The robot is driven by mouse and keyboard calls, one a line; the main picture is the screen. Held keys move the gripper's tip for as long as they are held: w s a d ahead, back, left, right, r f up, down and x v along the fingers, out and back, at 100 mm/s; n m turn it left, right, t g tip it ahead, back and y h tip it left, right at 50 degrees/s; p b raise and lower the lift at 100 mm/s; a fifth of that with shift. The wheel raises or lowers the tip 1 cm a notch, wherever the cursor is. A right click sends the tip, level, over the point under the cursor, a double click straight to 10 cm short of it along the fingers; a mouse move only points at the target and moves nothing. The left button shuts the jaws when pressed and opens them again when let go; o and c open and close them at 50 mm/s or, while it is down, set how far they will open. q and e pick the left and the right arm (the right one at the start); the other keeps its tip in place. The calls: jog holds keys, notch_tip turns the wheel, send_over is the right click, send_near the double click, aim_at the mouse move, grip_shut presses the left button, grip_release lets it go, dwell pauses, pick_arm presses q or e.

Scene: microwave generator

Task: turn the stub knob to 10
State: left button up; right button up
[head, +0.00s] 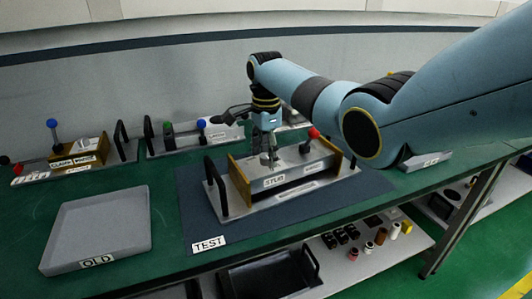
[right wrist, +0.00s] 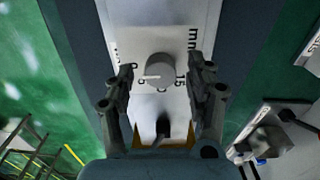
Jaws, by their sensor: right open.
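The stub tuner (head: 273,182), a metal box labelled STUB with brass-coloured ends, sits on a plate with black handles on the dark TEST mat. Its round grey stub knob (right wrist: 160,70) shows in the right wrist view, with a white pointer line towards the left. A 15 is printed right of the knob; the other marks are partly hidden or too small to read surely. My right gripper (right wrist: 161,72) is open, with one finger on each side of the knob and gaps between. In the head view this gripper (head: 268,160) is above the box, and the knob is hidden there. My left gripper is not in view.
A red-tipped lever (head: 314,133) stands at the right of the box. An empty grey OLD tray (head: 100,225) lies at the left. Other labelled units (head: 85,155) line the back of the green bench. A lower shelf (head: 365,255) holds small parts.

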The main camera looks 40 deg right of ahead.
jog(key=shift+f, duration=0.15)
jog(key=shift+c, duration=0.4)
grip_shut()
